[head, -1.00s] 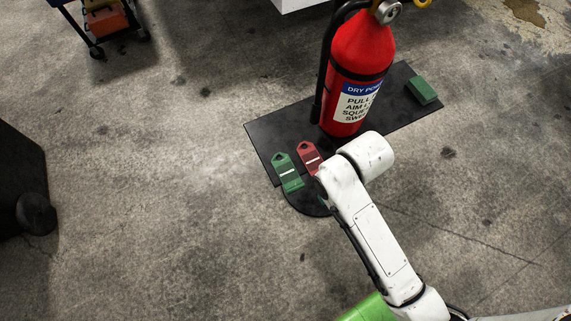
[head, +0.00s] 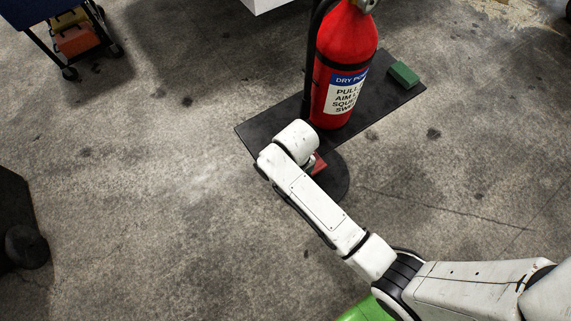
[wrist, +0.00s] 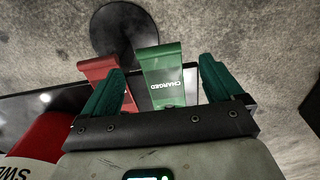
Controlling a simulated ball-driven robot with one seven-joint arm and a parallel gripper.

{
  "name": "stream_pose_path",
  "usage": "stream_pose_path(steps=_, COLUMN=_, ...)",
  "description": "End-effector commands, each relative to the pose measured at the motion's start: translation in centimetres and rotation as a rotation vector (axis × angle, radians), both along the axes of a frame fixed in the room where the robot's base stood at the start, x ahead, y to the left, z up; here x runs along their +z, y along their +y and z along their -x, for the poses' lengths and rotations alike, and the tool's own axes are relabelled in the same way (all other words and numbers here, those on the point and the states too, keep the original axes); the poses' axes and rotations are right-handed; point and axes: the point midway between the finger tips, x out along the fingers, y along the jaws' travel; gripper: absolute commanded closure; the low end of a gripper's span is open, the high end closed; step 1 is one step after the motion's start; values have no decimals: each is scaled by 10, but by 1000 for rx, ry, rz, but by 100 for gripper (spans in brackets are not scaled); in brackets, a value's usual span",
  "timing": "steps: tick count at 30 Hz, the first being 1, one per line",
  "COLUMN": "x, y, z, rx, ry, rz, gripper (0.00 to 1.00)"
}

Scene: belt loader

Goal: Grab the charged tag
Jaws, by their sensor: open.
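The green tag (wrist: 165,75) reads "CHARGED" in the wrist view. It lies between the two green fingers of my open gripper (wrist: 163,66), nearer the middle of the gap, and I see no grip on it. A red tag (wrist: 98,68) is beside it on the left, partly behind the left finger. In the head view my arm covers the green tag and the gripper fingers; only part of the red tag (head: 319,164) shows beside my wrist.
A red fire extinguisher (head: 345,60) stands upright on a black plate (head: 385,100), close behind my wrist. A green block (head: 404,74) lies at the plate's right end. A round black base (head: 335,185) is at the front. Open concrete floor lies to the left.

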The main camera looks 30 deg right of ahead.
Motion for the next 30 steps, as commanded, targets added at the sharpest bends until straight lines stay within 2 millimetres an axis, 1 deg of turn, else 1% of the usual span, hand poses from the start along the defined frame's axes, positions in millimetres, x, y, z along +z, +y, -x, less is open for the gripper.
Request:
stream_pose_path(steps=1, x=-9, y=0, z=1, rx=-1, ry=4, rz=1, gripper=6)
stream_pose_path(steps=3, x=-19, y=-1, z=0, rx=-1, ry=4, rz=1, gripper=6)
stream_pose_path(steps=7, x=-34, y=0, z=0, rx=-1, ry=1, rz=0, gripper=6)
stream_pose_path(steps=10, x=-39, y=0, z=0, rx=-1, ry=0, rz=0, gripper=6)
stream_pose_path(steps=17, x=-39, y=0, z=0, rx=-1, ry=0, rz=0, gripper=7)
stream_pose_path(steps=30, x=-39, y=0, z=0, rx=-1, ry=0, rz=0, gripper=49)
